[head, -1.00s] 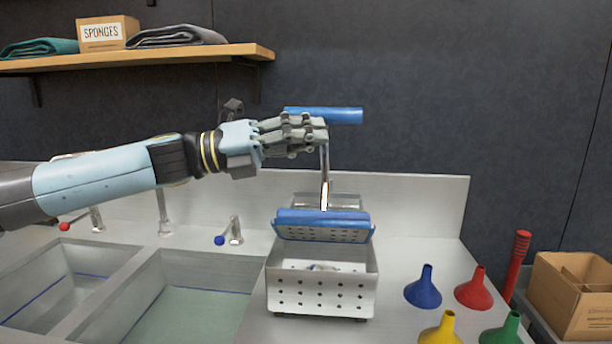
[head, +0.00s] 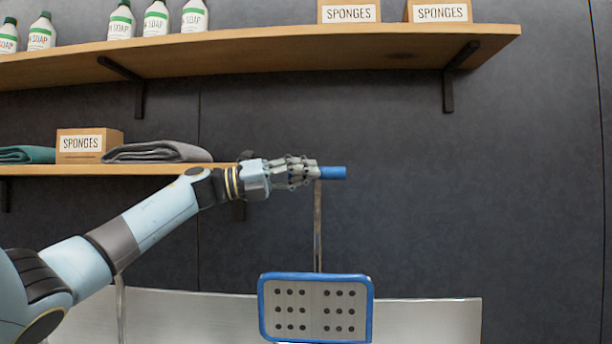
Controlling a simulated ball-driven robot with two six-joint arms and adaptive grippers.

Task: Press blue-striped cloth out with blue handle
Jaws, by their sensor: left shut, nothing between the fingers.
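The blue handle (head: 334,173) is at the top of an upright metal lever arm (head: 318,225). My left gripper (head: 303,173) is at the left part of the handle, its fingers shut and hiding that part. Below, the perforated press plate (head: 315,310) with a blue rim is swung up, its holed face turned toward me. The press box and the blue-striped cloth are not in view. My right gripper is not in view.
A low shelf (head: 100,170) with a sponges box (head: 88,144) and folded cloths is behind my left arm. A higher shelf (head: 260,50) holds soap bottles and more sponge boxes. A steel backsplash (head: 430,320) runs along the bottom. The wall to the right is clear.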

